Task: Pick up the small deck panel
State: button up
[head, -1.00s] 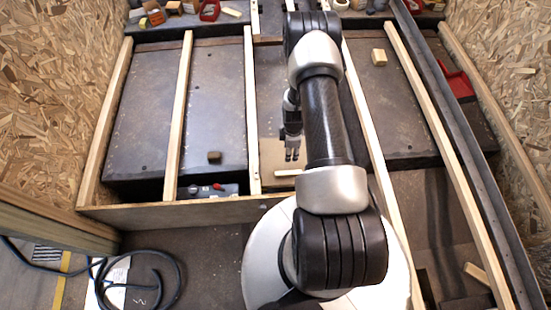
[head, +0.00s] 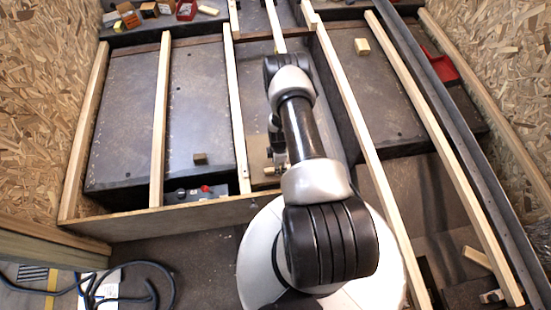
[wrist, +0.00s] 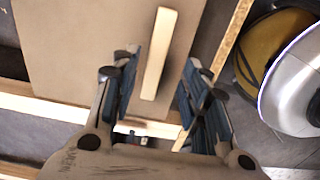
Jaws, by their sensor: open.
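The small deck panel is a flat tan board (wrist: 85,45) with a pale wooden strip (wrist: 158,50) on its face. In the head view the panel (head: 257,153) lies in the middle bay between the wooden beams, partly hidden by my arm. My gripper (wrist: 160,72) is open, with a finger on each side of the strip and gaps visible between. I cannot tell how far above the panel the fingertips are. In the head view my gripper (head: 276,158) is small and partly hidden by my arm.
Long pale beams (head: 238,115) run front to back beside the panel, and a front board (head: 165,220) crosses before them. A hose (head: 150,275) lies front left.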

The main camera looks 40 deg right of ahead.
jog(key=f, duration=0.1)
jog(key=f+b, duration=0.1)
jog(key=f, duration=0.1)
jog(key=f+b, duration=0.1)
jog(key=f, duration=0.1)
jog(key=shift+w+d, duration=0.1)
jog(key=shift+w, duration=0.15)
jog(key=shift+r, duration=0.1)
jog(key=shift+c, duration=0.6)
grip_shut()
